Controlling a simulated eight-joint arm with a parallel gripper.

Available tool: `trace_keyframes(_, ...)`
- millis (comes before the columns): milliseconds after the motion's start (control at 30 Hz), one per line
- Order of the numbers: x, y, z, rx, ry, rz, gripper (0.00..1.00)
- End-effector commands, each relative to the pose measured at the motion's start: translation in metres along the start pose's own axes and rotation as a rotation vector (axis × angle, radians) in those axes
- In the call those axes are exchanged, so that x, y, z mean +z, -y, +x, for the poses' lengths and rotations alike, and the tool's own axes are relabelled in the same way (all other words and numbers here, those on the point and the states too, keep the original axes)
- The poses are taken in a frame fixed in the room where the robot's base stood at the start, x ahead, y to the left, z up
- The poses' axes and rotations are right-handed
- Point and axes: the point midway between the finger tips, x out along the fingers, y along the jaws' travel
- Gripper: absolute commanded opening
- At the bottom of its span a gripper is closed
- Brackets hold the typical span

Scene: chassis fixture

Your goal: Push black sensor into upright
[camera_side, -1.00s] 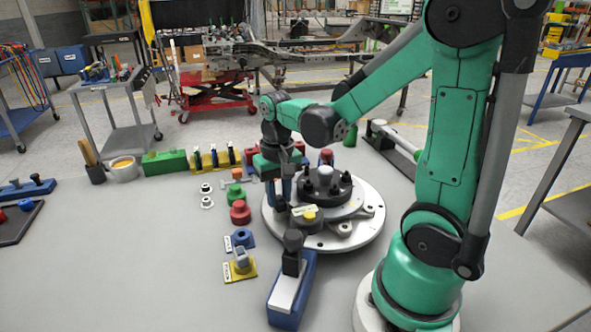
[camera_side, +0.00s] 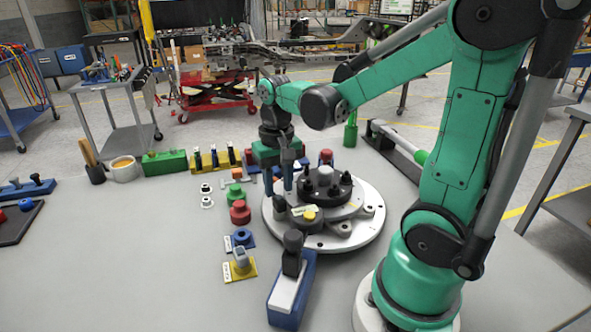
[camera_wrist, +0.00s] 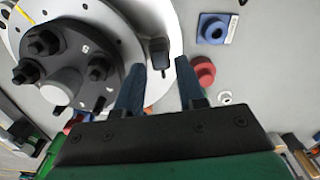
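The black sensor (camera_wrist: 160,54) is a small dark block at the edge of the pale round upright (camera_wrist: 188,22). In the side view the sensor (camera_side: 280,203) shows at the upright's left side, just below my fingertips. How deep it sits in the upright cannot be told. The upright (camera_side: 368,222) lies on the table with a black studded hub (camera_side: 325,184) on top. My gripper (camera_wrist: 163,64) is open, its two blue fingers apart with nothing between them; the sensor is just beyond the tips. In the side view my gripper (camera_side: 288,188) is above the upright's left edge.
A red knob part (camera_side: 240,212), a blue part (camera_side: 242,238) and a yellow-based part (camera_side: 240,264) stand left of the upright. A blue block with a black handle (camera_side: 292,285) is in front. The table's left middle is clear.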

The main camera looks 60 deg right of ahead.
Motion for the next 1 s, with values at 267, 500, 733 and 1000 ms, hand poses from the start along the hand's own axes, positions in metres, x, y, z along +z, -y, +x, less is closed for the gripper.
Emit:
trace_keyframes(267, 0.000, 0.000, -0.005, 0.000, 0.000, 0.000, 0.34)
trace_keyframes(500, 0.000, 0.000, -0.005, 0.000, 0.000, 0.000, 0.71)
trace_keyframes(733, 0.000, 0.000, -0.005, 0.000, 0.000, 0.000, 0.71)
trace_keyframes(1000, 0.000, 0.000, -0.020, 0.000, 0.000, 0.000, 0.71)
